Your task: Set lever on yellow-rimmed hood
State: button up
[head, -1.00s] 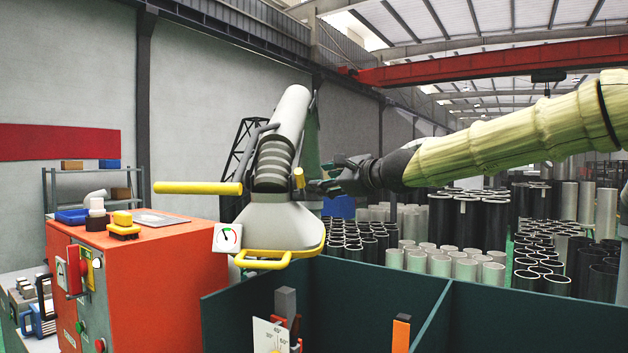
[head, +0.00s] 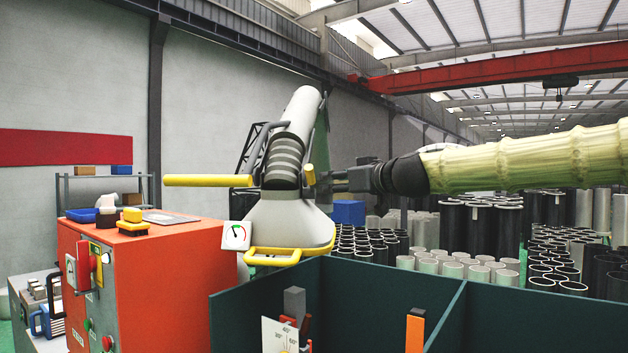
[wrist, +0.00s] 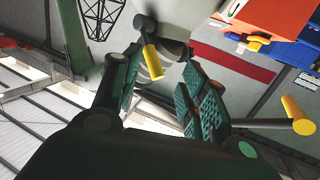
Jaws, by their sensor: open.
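The grey hood (head: 285,222) with a yellow rim rail (head: 290,256) hangs from a thick grey duct arm. A short yellow lever (head: 309,175) stands on the right side of the hood's neck, roughly upright in the head view. My gripper (head: 335,181) is just right of the lever, pointing left at it. In the wrist view my gripper (wrist: 162,66) is open, with a finger on each side of the yellow lever (wrist: 152,62) in the picture. I cannot tell whether either finger touches it. Its pivot is partly hidden.
A long yellow bar (head: 208,181) sticks out left from the hood's neck; its end shows in the wrist view (wrist: 298,115). A gauge (head: 236,235) sits at the hood's left edge. Below are an orange cabinet (head: 150,270) and a dark green open bin (head: 255,305).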

aim_at(313, 175)
jog(key=shift+w+a+r+n+t+y+p, duration=0.15)
jog(key=shift+w+a+r+n+p, duration=0.15)
jog(key=shift+w+a+n+p, duration=0.65)
jog(key=shift+w+a+r+n+t+y+p, duration=0.1)
jog(key=shift+w+a+r+n+p, duration=0.3)
jog(key=shift+w+a+n, duration=1)
jog(key=shift+w+a+r+n+t+y+p, duration=0.15)
jog(key=shift+w+a+n+p, duration=0.55)
jog(key=shift+w+n, duration=1)
jog(key=shift+w+m, duration=0.35)
grip_shut()
